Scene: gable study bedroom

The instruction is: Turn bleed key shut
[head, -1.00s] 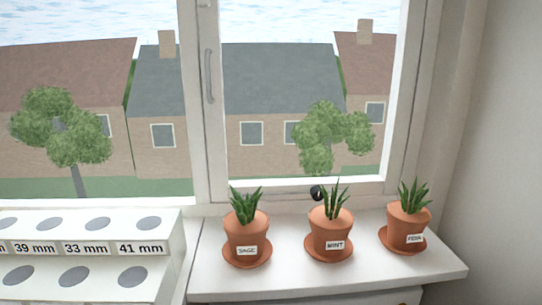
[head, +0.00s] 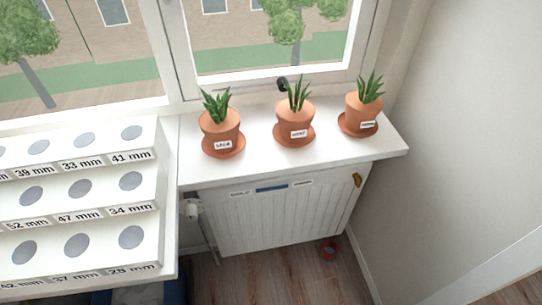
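A small brass-coloured piece (head: 357,180), which looks like the bleed key, sits at the upper right end of the white radiator (head: 270,215) in the head view. It is small in the picture, so I cannot tell its exact angle or whether the bleed valve is open. Neither of my grippers is in view.
The white windowsill (head: 260,169) overhangs the radiator and holds sage (head: 219,127), mint (head: 295,117) and a third potted plant (head: 364,106). A white radiator valve (head: 191,209) is at the left. A small reddish cup (head: 330,249) stands on the floor. A stepped, labelled rack (head: 98,208) fills the left.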

